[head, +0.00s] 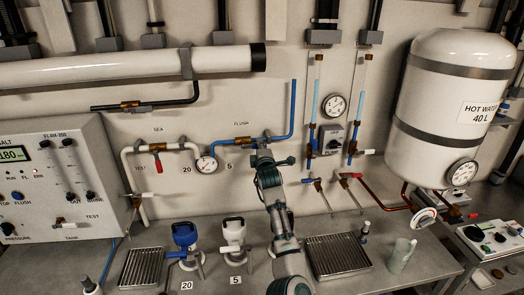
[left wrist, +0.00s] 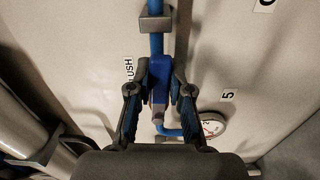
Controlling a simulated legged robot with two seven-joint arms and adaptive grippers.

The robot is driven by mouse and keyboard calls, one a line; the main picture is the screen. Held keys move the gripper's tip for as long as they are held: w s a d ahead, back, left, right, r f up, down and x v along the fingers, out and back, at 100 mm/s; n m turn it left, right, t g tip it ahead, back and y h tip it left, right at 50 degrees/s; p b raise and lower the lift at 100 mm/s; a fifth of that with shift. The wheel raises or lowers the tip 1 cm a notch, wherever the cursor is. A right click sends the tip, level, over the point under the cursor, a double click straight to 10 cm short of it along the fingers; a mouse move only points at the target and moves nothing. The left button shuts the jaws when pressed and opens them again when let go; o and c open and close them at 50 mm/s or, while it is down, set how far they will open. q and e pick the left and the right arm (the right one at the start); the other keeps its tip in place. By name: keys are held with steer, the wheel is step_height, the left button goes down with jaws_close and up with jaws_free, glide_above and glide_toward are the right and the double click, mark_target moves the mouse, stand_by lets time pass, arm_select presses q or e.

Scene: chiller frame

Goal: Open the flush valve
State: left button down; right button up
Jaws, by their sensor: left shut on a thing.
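The flush valve sits on the blue pipe (head: 291,100) under the FLUSH label (head: 242,123), with a brass fitting (head: 242,138) showing on its left. In the head view my left gripper (head: 266,156) covers most of the valve. In the left wrist view a blue handle (left wrist: 159,77) lies between the two fingers of my left gripper (left wrist: 160,93), which is shut on it. A bit of brass shows below the handle there. I cannot tell the handle's exact angle. My right gripper is not in view.
A round gauge (head: 206,164) hangs just left of the gripper. The SEA valve's red handle (head: 157,160) is further left. Blue (head: 185,235) and white (head: 233,232) devices stand on the bench beside my arm. A drain grate (head: 338,255) lies to the right.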

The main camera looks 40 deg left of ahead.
arm_select(q)
steer(key=shift+s+a+r+n, duration=0.15)
steer(key=shift+r+n, duration=0.15)
steer(key=shift+n, duration=0.5)
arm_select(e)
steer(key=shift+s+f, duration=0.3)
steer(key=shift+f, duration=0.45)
arm_select(q)
steer(key=shift+r, duration=0.1)
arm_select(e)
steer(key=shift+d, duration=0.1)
arm_select(q)
steer(key=c, duration=1)
jaws_free()
steer(key=shift+s+a, duration=0.1)
steer(key=shift+c, duration=0.2)
steer(key=v, duration=1.2)
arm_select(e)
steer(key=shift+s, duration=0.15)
arm_select(q)
steer(key=shift+a, duration=0.2)
